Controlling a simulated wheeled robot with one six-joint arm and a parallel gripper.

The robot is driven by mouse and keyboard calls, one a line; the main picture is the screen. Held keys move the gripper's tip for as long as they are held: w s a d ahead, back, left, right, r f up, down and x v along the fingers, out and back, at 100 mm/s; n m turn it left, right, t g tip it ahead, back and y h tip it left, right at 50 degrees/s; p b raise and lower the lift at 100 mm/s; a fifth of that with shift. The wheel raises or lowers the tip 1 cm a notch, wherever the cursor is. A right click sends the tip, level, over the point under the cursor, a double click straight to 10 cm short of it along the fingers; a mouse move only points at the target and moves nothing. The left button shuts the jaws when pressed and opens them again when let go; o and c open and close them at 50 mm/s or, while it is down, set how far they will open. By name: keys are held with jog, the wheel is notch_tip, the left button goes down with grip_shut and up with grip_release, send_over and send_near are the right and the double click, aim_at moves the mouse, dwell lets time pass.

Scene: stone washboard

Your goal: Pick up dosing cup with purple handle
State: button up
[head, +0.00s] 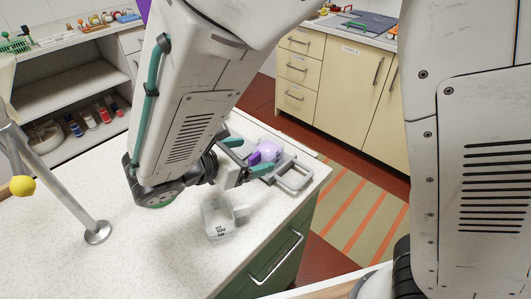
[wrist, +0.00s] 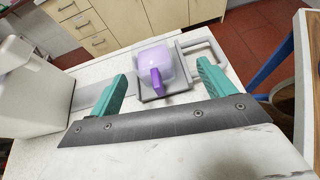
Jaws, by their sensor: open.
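The dosing cup (head: 267,151) is a translucent, lilac-tinted cup with a purple handle (head: 255,158). It sits in a grey metal holder with a loop handle (head: 291,175) near the counter's edge. In the wrist view the cup (wrist: 155,57) is just beyond my fingers, its purple handle (wrist: 157,84) pointing back toward me. My gripper (head: 246,157) is open, with teal fingers on either side of the handle's line. In the wrist view the fingers (wrist: 162,78) are apart from the cup, with nothing between them. My arm hides part of the counter.
A clear, marked measuring cup (head: 217,220) with a pale handle stands on the speckled counter (head: 160,255) in front of my gripper. A metal post (head: 75,200) rises at the left. A green cabinet with a bar handle (head: 275,258) is below the counter edge.

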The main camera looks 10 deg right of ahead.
aim_at(256, 153)
jog(key=shift+a+f+n+t, duration=0.3)
jog(key=shift+a+f+n, duration=0.15)
jog(key=shift+a, duration=0.25)
jog(key=shift+w+f, duration=0.1)
jog(key=shift+w, duration=0.05)
jog(key=x, duration=0.7)
jog(key=shift+w+d, duration=0.15)
jog(key=shift+d, duration=0.05)
jog(key=c, duration=1.1)
